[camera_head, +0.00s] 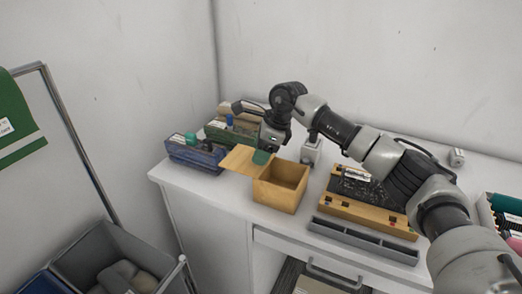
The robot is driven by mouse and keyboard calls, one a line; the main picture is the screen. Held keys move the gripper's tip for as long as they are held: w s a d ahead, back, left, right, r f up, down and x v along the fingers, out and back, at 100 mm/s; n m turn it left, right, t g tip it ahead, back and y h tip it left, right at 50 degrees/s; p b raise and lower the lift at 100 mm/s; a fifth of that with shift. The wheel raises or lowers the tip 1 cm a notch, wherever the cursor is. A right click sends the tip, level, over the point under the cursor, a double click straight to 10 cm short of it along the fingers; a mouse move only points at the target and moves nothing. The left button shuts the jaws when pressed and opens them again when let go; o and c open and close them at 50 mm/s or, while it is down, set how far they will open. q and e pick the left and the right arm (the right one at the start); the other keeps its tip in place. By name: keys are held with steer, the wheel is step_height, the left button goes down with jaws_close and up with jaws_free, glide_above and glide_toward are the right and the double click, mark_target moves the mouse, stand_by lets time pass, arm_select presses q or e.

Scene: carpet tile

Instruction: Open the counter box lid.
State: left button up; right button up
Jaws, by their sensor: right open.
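The counter box (277,192) is a small light wooden box near the left front of the white counter. Its inside shows from above. Its lid (240,158) is swung out to the left and lies roughly flat beside the opening. My right gripper (265,150) is open and points down over the lid's right part, close to the box's back left edge. A small green patch shows just below its fingers. I cannot tell whether the fingers touch the lid. My left gripper is not in view.
A blue tray (193,153) and a green tray (232,132) with small items stand left of and behind the box. A wooden case (359,208) with a black panel and a grey slotted tray (362,239) lie to the right. Grey bins (127,262) stand on the floor at left.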

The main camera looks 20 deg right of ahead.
steer(key=b+v, duration=0.1)
steer(key=v, duration=0.9)
steer(key=shift+r+b, duration=0.35)
steer(key=shift+r, duration=0.05)
steer(key=shift+d, duration=0.1)
